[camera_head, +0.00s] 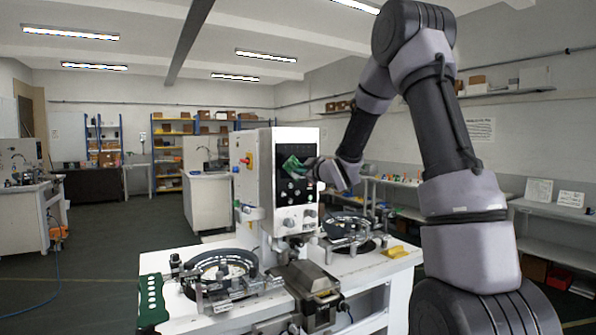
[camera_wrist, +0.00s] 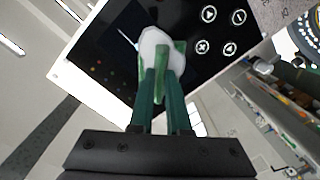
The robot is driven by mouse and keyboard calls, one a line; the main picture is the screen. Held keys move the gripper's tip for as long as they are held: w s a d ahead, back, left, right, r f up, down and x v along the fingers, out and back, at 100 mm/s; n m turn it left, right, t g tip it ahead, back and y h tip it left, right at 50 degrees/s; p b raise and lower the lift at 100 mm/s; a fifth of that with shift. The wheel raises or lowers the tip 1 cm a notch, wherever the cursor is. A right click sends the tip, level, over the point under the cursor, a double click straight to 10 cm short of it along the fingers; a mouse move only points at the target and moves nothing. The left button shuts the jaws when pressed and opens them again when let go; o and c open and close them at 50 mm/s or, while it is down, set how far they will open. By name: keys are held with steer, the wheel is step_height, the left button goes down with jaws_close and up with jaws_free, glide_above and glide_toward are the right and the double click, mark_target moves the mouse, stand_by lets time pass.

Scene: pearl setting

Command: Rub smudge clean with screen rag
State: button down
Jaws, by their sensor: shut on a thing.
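The screen (camera_head: 297,187) is a dark panel with round white buttons on the front of a white machine. It fills the upper middle of the wrist view (camera_wrist: 205,75). My gripper (camera_wrist: 161,75) is shut on the green screen rag (camera_wrist: 181,47), in front of the screen's upper part. The rag also shows in the head view (camera_head: 292,163). A pale whitish patch (camera_wrist: 158,42) shows at the fingertips; I cannot tell whether it is the smudge or part of the rag. Whether the rag touches the screen is not clear. The fingers and rag hide part of the screen.
The white machine (camera_head: 251,190) stands on a white workbench (camera_head: 205,322). Round fixtures (camera_head: 222,268) sit on the bench on both sides of it. A green perforated strip (camera_head: 151,300) lies at the left edge. A yellow item (camera_head: 395,252) lies at the right.

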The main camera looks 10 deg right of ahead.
steer(key=v, duration=0.6)
stand_by(0.6)
steer(key=shift+f, duration=0.1)
steer(key=v, duration=0.3)
stand_by(0.3)
steer(key=shift+s+f, duration=0.1)
steer(key=shift+s, duration=0.05)
